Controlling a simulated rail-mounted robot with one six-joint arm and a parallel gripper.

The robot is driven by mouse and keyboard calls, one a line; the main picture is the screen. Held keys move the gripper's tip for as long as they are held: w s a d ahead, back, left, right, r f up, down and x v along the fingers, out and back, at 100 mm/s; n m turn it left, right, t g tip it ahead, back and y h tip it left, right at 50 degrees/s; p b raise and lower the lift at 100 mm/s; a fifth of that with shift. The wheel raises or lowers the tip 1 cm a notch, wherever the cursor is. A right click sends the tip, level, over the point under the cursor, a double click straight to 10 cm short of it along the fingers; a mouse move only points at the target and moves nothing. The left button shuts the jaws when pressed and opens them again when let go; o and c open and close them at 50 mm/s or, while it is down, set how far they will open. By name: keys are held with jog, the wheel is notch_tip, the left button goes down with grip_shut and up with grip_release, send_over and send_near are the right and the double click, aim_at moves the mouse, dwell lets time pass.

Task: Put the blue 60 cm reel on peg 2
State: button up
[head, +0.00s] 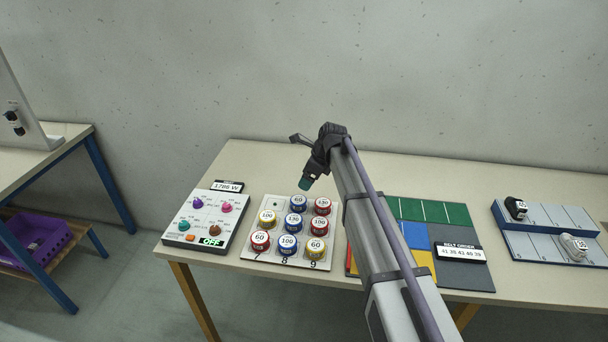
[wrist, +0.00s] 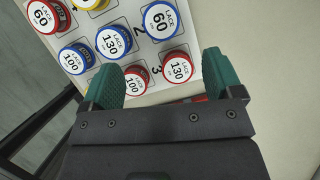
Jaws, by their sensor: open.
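The blue 60 cm reel (head: 298,201) is at the middle of the back row of the pegboard (head: 248,252). In the wrist view the blue reel (wrist: 161,20) has the printed 2 (wrist: 140,31) beside it, so it is at peg 2. It looks a little larger than its neighbours there; I cannot tell whether it is fully down. My gripper (head: 306,182) is above and behind the back row. In the wrist view my gripper (wrist: 163,77) has its teal fingers apart with nothing held, and the blue reel is beyond the fingertips.
A red 130 reel (wrist: 178,67) and a red 100 reel (wrist: 135,82) appear between the fingers in the wrist view. Other reels fill the board; its back left peg (head: 275,203) is bare. A control panel (head: 205,218) stands left, coloured mats (head: 435,211) right.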

jog(key=s+d+n+h, duration=0.1)
jog(key=s+d+n, duration=0.5)
jog(key=s, duration=0.5)
jog(key=s+d+f+n+g+h, duration=0.1)
jog(key=s+d+n+h, duration=0.1)
jog(key=s+d+n, duration=0.4)
jog(key=s+d+n+h, duration=0.1)
jog(key=s+d+n, duration=0.6)
jog(key=s, duration=0.9)
jog(key=n, duration=0.2)
jog(key=shift+f+n, duration=0.2)
jog(key=shift+n, duration=0.1)
